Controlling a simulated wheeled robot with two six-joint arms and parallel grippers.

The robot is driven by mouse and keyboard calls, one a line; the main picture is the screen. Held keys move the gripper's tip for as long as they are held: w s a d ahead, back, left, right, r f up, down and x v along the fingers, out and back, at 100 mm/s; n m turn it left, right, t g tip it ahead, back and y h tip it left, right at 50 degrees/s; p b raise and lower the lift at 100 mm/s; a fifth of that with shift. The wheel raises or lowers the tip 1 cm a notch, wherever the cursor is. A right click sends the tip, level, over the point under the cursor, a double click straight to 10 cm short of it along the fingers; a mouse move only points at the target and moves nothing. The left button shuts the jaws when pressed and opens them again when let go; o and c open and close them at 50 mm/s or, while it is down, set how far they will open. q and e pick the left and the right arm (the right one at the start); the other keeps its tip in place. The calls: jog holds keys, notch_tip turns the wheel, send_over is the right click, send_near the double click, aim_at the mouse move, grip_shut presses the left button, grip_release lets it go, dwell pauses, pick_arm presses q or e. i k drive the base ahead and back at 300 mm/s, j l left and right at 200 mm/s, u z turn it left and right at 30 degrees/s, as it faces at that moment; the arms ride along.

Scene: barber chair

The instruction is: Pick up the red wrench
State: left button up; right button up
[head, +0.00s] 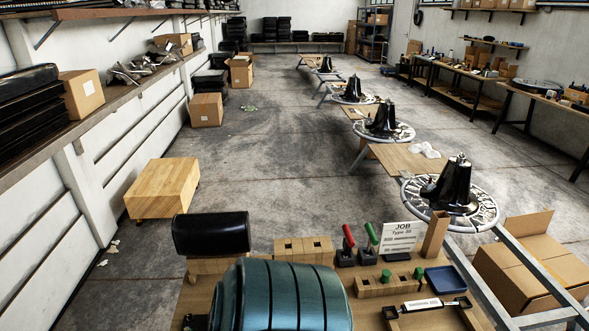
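A red-handled tool (348,236), which looks like the red wrench, stands upright and slightly tilted in a black holder (345,257) on the wooden workbench (200,292). A green-handled tool (371,234) stands just right of it in a similar black holder (367,256). The lower parts of both tools are hidden in the holders. Neither of my grippers can be made out in the head view.
A large teal ribbed cushion (285,296) and a black roll (211,233) stand at the bench's left. A JOB sign (400,238), green-topped pegs (386,276), a long tool with a white label (422,304) and a blue tray (446,280) lie right.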

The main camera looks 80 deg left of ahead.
aim_at(348, 242)
jog(key=l+u, duration=0.1)
jog(key=u, duration=2.35)
